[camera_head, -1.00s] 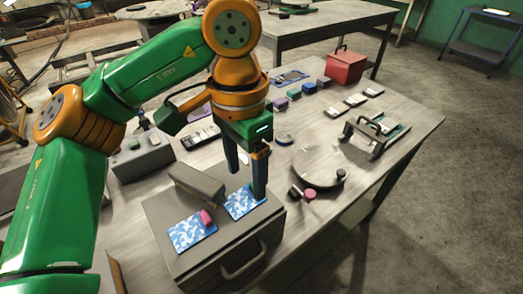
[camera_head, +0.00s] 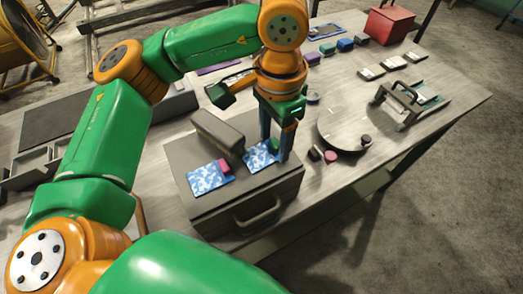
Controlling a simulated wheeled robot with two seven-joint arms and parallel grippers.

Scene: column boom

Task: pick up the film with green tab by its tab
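The film with the green tab is a blue-and-white patterned sheet (camera_head: 259,158) lying on the right part of a grey box top. Its green tab (camera_head: 274,145) stands up near its right side. My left gripper (camera_head: 276,150) points down over this film. Its two dark fingers are apart, one on either side of the green tab as seen here; whether they touch it I cannot tell. A second patterned film (camera_head: 207,180) with a pink tab (camera_head: 226,167) lies to the left on the same box. My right gripper is not in view.
The grey box (camera_head: 205,214) has a front handle (camera_head: 257,211) and a raised dark bar (camera_head: 217,131) behind the films. A round plate (camera_head: 342,130) stands to the right, with small dark and pink pieces beside it. A red box (camera_head: 388,25) stands farther back.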

